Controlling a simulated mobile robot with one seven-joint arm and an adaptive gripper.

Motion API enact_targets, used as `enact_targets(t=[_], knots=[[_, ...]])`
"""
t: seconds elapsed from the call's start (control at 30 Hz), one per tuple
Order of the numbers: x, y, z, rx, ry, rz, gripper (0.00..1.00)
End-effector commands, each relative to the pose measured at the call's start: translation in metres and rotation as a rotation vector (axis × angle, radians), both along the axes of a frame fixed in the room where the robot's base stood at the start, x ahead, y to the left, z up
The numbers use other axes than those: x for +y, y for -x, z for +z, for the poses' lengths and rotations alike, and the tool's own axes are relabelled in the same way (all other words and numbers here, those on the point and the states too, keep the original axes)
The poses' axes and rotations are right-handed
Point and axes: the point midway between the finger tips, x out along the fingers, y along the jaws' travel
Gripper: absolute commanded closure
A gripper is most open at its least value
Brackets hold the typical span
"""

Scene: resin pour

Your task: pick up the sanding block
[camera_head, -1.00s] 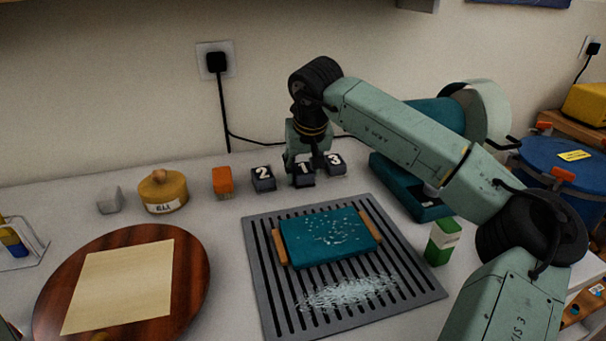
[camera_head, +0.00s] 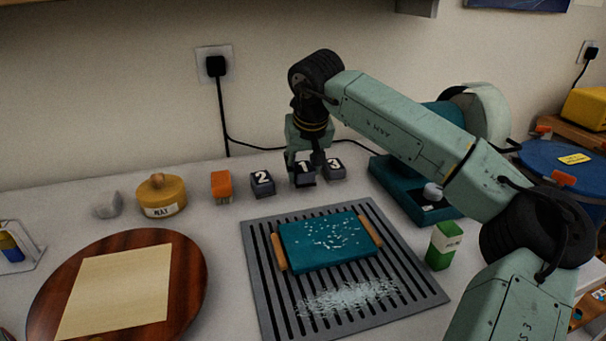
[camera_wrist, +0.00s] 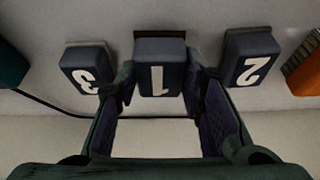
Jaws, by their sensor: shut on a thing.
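Three dark blocks with white numbers stand in a row near the wall. My gripper (camera_head: 304,172) is shut on the middle block, marked 1 (camera_wrist: 158,78), with a finger at each side of it. In the wrist view block 1 looks nearer than its neighbours, as if slightly raised. Block 2 (camera_head: 262,184) stands to its left and block 3 (camera_head: 336,170) to its right in the head view. In the wrist view block 3 (camera_wrist: 88,66) is at left and block 2 (camera_wrist: 250,58) at right. The fingers partly hide block 1 in the head view.
An orange item (camera_head: 222,187) and a yellow tin (camera_head: 162,196) stand left of the blocks. A slotted grey mat (camera_head: 262,300) bears a teal slab (camera_head: 325,240). A green-and-white box (camera_head: 443,246) stands beside it.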

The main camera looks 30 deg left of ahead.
Motion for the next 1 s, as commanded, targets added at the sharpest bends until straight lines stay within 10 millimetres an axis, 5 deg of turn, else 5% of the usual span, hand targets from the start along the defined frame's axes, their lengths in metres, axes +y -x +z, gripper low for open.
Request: enact_targets(t=[0.3, 1.0], knots=[[0.001, 0.000, 0.054, -0.003, -0.002, -0.001, 0.93], [-0.123, 0.109, 0.051, -0.002, -0.001, -0.001, 0.93]])
